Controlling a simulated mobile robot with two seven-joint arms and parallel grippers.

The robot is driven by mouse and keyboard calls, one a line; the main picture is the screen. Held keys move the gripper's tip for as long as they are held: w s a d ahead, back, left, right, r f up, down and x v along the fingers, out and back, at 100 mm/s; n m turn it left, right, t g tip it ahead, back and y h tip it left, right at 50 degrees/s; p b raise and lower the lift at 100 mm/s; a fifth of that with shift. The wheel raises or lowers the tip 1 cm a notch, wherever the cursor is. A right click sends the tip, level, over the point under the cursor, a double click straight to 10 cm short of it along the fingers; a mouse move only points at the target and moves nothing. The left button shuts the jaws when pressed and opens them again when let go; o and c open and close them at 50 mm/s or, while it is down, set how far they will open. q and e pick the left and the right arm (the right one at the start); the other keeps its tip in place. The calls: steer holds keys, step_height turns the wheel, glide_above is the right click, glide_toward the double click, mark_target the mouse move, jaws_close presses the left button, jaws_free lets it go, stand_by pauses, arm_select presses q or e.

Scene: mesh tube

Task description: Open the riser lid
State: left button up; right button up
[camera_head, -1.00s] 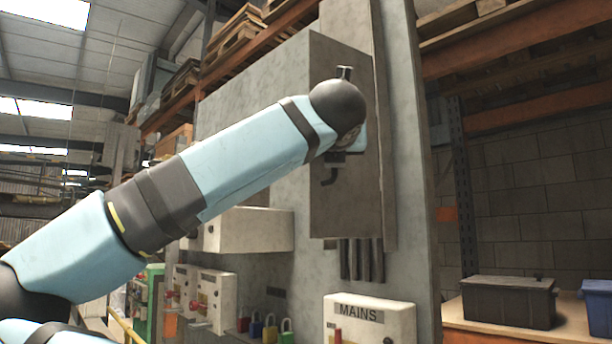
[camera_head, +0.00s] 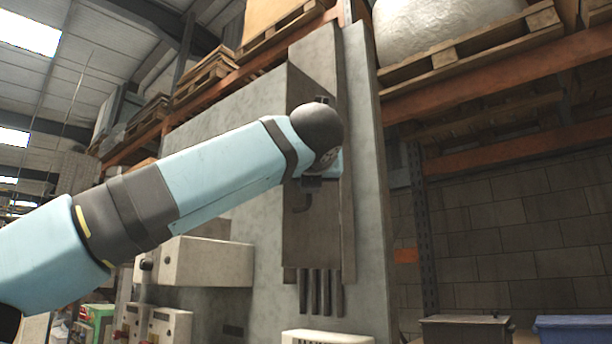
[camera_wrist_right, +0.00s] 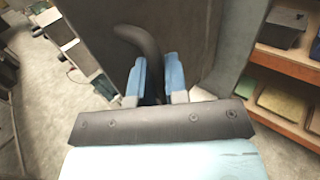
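The riser is a tall grey-brown box with a front lid (camera_head: 325,225) on the grey panel. A dark curved handle (camera_head: 300,204) sits on the lid, partly hidden by my wrist. The handle also shows large in the right wrist view (camera_wrist_right: 140,42). My right gripper (camera_wrist_right: 157,75) is at the handle, its two light blue fingers on either side with the handle filling the gap. In the head view the arm hides most of the fingers. A darker area shows behind the lid's slanted top edge; how far the lid stands out is unclear. My left gripper is not in view.
A white box (camera_head: 205,262) is on the panel left of the riser, and pipes (camera_head: 320,292) run below it. A pallet rack (camera_head: 480,85) stands behind to the right. In the wrist view, shelves (camera_wrist_right: 285,65) are at the right and clear floor (camera_wrist_right: 50,100) at the left.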

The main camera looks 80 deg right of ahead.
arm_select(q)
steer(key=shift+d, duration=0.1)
arm_select(e)
steer(key=o, duration=0.3)
steer(key=shift+s+d, duration=0.1)
arm_select(q)
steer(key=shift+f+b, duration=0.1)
steer(key=shift+b, duration=0.4)
arm_select(e)
steer(key=v, duration=1.4)
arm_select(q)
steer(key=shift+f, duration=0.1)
